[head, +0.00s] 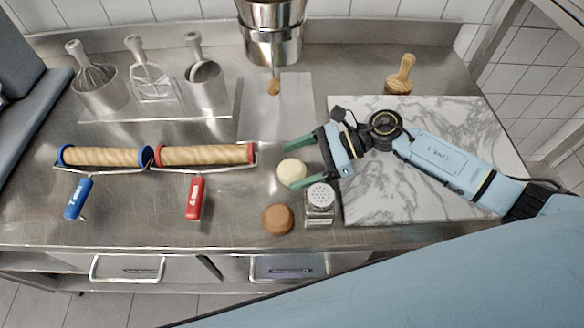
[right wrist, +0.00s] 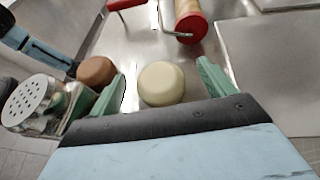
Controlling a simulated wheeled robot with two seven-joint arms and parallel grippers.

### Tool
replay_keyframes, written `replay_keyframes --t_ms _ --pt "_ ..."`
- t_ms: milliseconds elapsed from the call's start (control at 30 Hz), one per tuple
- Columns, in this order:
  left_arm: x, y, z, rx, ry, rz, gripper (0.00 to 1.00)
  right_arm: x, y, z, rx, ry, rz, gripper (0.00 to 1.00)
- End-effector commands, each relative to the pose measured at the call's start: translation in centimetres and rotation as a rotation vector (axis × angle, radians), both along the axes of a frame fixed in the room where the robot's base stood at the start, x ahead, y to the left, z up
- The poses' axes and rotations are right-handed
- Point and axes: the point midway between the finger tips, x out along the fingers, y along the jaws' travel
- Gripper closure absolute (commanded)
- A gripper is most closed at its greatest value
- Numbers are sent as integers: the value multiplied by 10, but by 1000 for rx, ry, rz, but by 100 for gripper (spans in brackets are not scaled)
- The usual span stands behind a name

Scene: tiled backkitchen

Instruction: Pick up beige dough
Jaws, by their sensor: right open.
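The beige dough (head: 292,173) is a pale round lump on the steel counter, left of the marble board. In the right wrist view the dough (right wrist: 162,83) sits between the two green fingers. My right gripper (head: 293,164) is open, with one finger on the far side of the dough and the other on the near side. It also shows open in the right wrist view (right wrist: 163,88). I cannot tell whether a finger touches the dough. My left gripper is not in view in the head view.
A metal shaker (head: 319,203) and a brown dough lump (head: 278,219) stand close on the near side. Two rollers with blue (head: 103,157) and red (head: 205,155) ends lie to the left. The marble board (head: 400,200) is under my right arm. Utensil holders (head: 205,87) stand at the back.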

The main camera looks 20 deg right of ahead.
Motion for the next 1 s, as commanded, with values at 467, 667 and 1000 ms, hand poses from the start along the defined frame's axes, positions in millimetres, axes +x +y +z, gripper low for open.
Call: replay_keyframes --t_ms 467,667,1000 --pt "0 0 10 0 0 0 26 2 38 -18 1 0 0 17" --pt "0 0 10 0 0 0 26 2 38 -18 1 1 0 33" --pt "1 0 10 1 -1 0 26 2 37 -17 2 1 0 68"
